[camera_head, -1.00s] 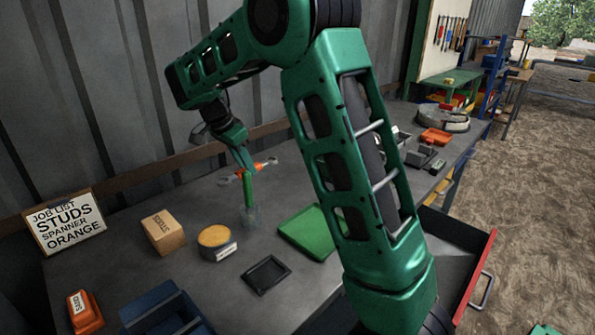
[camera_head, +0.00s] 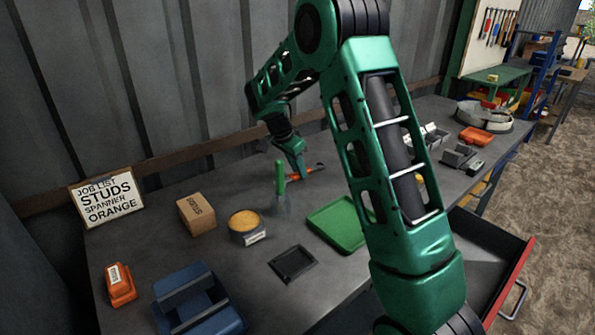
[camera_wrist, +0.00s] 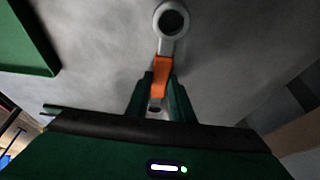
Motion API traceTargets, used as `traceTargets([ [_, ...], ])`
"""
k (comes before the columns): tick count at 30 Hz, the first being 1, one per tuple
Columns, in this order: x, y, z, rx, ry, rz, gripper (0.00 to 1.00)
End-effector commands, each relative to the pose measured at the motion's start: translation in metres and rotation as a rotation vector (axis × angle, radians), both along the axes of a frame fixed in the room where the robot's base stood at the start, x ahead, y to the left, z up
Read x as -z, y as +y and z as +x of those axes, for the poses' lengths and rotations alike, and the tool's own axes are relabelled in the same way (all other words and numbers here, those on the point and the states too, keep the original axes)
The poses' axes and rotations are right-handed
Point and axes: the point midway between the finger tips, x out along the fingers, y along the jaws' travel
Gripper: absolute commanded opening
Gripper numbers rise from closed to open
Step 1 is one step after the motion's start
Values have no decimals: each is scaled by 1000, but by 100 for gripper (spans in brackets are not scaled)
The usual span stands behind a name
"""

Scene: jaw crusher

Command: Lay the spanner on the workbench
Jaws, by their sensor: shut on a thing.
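My gripper (camera_head: 299,173) is shut on the orange spanner (camera_head: 315,169), over the back part of the grey workbench (camera_head: 215,285). In the wrist view, the gripper's fingers (camera_wrist: 162,92) close on the spanner's orange handle (camera_wrist: 161,75), and its grey ring end (camera_wrist: 171,20) points away from the gripper. The bare bench top (camera_wrist: 235,50) lies behind it. The spanner is low over the bench; I cannot tell whether it touches. Its other end is partly hidden by the gripper.
A green upright object (camera_head: 280,177) stands close left of the gripper. A green tray (camera_head: 328,232), black tray (camera_head: 292,264), round tin (camera_head: 247,224), cardboard box (camera_head: 196,214) and job list sign (camera_head: 107,198) are on the bench. An open drawer (camera_head: 480,262) juts out at the right.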

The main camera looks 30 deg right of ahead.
Motion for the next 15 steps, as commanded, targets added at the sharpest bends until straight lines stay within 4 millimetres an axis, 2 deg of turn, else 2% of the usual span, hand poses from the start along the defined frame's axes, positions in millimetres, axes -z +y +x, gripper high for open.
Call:
traceTargets([
  [10, 4, 0, 0, 1, -1, -1, 0],
  [11, 4, 0, 0, 1, -1, 0, 26],
  [12, 4, 0, 0, 1, -1, 0, 35],
  [13, 4, 0, 0, 1, -1, 0, 39],
  [15, 4, 0, 0, 1, -1, 0, 39],
])
